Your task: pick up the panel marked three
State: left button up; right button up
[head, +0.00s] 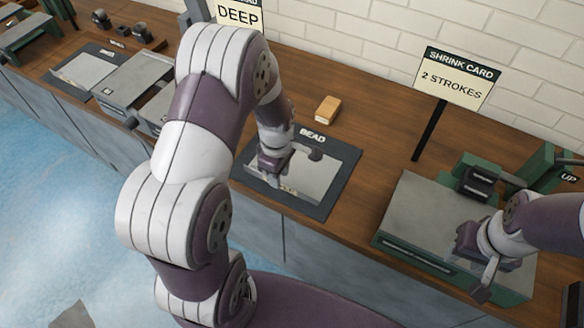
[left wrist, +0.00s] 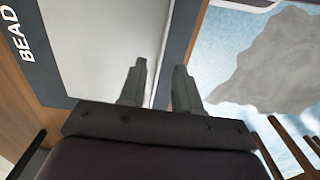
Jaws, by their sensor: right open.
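A plain grey panel (head: 318,178) lies on the dark mat (head: 345,185) marked BEAD; I see no three on it, and my left arm hides part of it. It also shows in the left wrist view (left wrist: 95,35). My left gripper (head: 287,188) is low over the panel's near left part. In the left wrist view its two fingers (left wrist: 160,88) stand apart over the panel's edge and the mat's border, with nothing seen between them. I cannot tell whether they touch the panel. My right gripper (head: 485,285) is open above the green-edged machine at right.
The green machine (head: 415,215) stands right of the mat, under a sign (head: 455,80) reading SHRINK CARD, 2 STROKES. A small wooden block (head: 327,109) lies behind the mat. Grey machines (head: 135,80) and another dark mat (head: 75,72) are at left. The blue floor (head: 60,200) is open.

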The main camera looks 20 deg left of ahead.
pick_arm(q)
notch_tip(320, 180, down, 3)
jog(key=shift+s, duration=0.1)
jog(key=shift+f, duration=0.25)
grip_shut()
